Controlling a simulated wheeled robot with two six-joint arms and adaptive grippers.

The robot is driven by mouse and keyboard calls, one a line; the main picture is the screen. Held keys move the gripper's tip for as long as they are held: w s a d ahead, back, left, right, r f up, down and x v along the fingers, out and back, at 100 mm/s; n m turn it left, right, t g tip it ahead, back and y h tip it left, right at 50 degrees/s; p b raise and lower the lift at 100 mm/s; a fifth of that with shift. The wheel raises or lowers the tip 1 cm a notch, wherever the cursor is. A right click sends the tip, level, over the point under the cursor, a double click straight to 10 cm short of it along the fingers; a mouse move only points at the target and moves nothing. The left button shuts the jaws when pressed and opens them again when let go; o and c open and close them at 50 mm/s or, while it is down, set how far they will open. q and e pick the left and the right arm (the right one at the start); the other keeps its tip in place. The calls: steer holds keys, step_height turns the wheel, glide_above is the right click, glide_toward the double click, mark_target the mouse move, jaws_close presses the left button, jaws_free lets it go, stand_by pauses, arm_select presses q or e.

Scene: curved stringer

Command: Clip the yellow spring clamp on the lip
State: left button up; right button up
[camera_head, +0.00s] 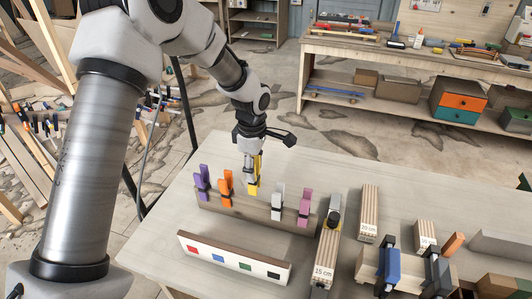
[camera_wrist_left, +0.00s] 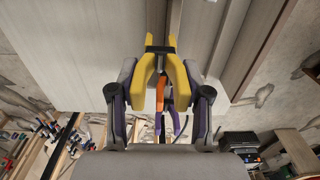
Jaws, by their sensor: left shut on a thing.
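My left gripper (camera_head: 252,172) is shut on the yellow spring clamp (camera_head: 254,182), which points down over the wooden rail (camera_head: 248,211) on the table. The clamp is between the orange clamp (camera_head: 225,188) and the white clamp (camera_head: 278,200). Its lower end is at or just above the rail's top edge; I cannot tell whether it touches. In the left wrist view the yellow clamp (camera_wrist_left: 165,62) sits between the two fingers (camera_wrist_left: 160,108), with its two arms spread. My right gripper is not in view.
A purple clamp (camera_head: 202,182) and a pink clamp (camera_head: 304,207) also stand on the rail. A board with coloured squares (camera_head: 235,257) is in front. Labelled wooden blocks (camera_head: 325,262) and a blue clamp (camera_head: 388,268) stand to the right.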

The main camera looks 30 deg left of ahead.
arm_select(q)
steer(key=shift+s+d+f+b, duration=0.15)
steer(key=shift+s+f+b, duration=0.3)
steer(key=shift+s+f, duration=0.3)
steer(key=shift+s+r+p, duration=0.25)
steer(key=shift+s+p, duration=0.15)
steer(key=shift+s, duration=0.05)
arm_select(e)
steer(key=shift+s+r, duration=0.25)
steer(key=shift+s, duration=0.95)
arm_select(q)
steer(key=shift+f, duration=0.1)
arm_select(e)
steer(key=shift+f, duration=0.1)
